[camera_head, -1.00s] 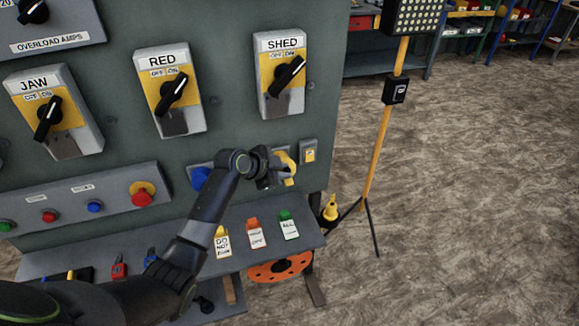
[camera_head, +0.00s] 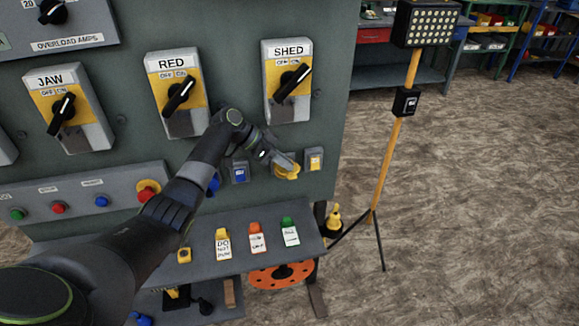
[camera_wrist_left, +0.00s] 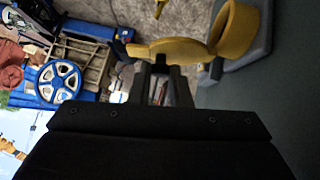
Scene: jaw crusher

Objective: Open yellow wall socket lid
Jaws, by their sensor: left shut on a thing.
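The yellow wall socket (camera_head: 286,172) is on the front of the grey-green cabinet, low on the right, partly hidden by my left gripper (camera_head: 292,161). In the left wrist view its round yellow collar (camera_wrist_left: 238,28) sits on a grey base (camera_wrist_left: 258,50). The yellow lid (camera_wrist_left: 180,48) stands out from the collar at an angle, with an opening visible inside the collar. My left gripper (camera_wrist_left: 160,65) is shut on the lid's edge; the fingertips partly hide the contact. My right gripper is not in view.
A shelf (camera_head: 190,273) with several tags juts out below. The SHED switch box (camera_head: 287,85) is above. A lamp tripod (camera_head: 380,175) stands to the right on open floor.

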